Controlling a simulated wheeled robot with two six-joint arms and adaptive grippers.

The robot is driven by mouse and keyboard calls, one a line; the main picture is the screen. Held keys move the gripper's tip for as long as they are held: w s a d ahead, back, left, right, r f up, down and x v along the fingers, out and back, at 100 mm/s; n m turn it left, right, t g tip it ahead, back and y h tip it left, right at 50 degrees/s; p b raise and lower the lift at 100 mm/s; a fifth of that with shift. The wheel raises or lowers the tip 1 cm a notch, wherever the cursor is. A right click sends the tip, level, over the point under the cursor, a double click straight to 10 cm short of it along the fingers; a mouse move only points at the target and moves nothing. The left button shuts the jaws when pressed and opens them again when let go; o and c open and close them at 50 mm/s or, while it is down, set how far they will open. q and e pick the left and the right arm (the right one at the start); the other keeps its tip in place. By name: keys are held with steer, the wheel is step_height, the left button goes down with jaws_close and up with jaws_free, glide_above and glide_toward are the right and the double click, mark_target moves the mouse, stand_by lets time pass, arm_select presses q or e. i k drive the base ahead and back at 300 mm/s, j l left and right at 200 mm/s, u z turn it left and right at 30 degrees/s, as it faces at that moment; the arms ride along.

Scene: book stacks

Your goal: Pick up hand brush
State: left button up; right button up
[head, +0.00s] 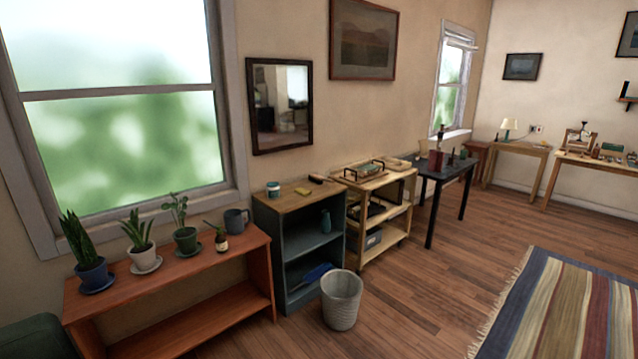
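A small dark item with a light edge (318,178) lies at the back right of the top of a low dark shelf unit (270,207). It may be the hand brush, but it is too small to tell for sure. A blue object, possibly a dustpan (318,272), lies tilted on the unit's lowest shelf. Neither of my grippers is in view.
A yellow block (303,191) and a teal-and-white cup (273,188) share the unit's top. A grey wastebasket (341,299) stands on the floor before it. A plant bench (170,265) is at left, a wooden cart (385,185) at right. Open floor lies before the striped rug (565,305).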

mark_target(318, 179)
steer(key=i+l+z, duration=0.25)
steer(key=i, duration=0.15)
steer(key=i+l+z, duration=0.25)
steer(key=i, duration=0.15)
steer(key=j, duration=0.1)
